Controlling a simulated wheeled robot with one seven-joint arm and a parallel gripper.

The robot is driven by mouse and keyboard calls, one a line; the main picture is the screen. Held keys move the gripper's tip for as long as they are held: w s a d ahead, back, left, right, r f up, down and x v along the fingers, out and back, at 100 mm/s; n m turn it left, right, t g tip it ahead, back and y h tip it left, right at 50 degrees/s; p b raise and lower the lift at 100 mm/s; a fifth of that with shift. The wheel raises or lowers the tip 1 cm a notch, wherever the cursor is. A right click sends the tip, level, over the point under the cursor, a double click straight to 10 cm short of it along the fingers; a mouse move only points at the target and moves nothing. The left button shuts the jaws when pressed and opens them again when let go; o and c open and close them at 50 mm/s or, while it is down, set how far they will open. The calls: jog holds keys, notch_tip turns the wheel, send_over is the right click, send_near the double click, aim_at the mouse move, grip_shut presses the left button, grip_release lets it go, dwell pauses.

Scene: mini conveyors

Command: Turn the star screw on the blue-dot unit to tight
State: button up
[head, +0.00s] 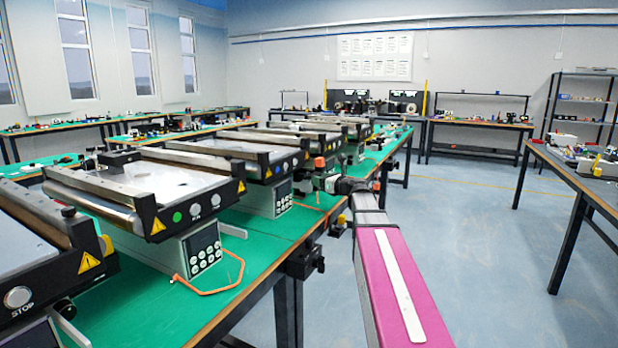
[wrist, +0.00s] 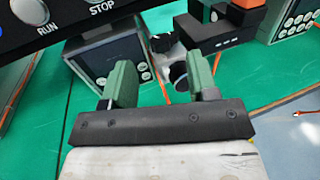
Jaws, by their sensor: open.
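In the wrist view the panel (wrist: 65,22) crosses the top left, with RUN and STOP buttons and a sliver of blue at the edge. A black knob (wrist: 160,42), apparently the star screw, shows beyond my gripper (wrist: 162,78), roughly between its two green fingers. The fingers are apart with nothing between their tips. The knob's turn position cannot be told.
A green-dot conveyor (head: 178,217) stands nearer on the green table (head: 130,298). A grey keypad box (wrist: 106,60) and an orange cable (wrist: 160,78) lie near my fingers. A black block with an orange part (wrist: 282,18) is at the upper right. The floor (head: 500,250) right is open.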

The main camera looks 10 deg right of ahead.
aim_at(309, 177)
jog(key=x, duration=0.6)
jog(key=shift+w+a, duration=0.2)
jog(key=shift+w, duration=0.1)
jog(key=c, duration=0.9)
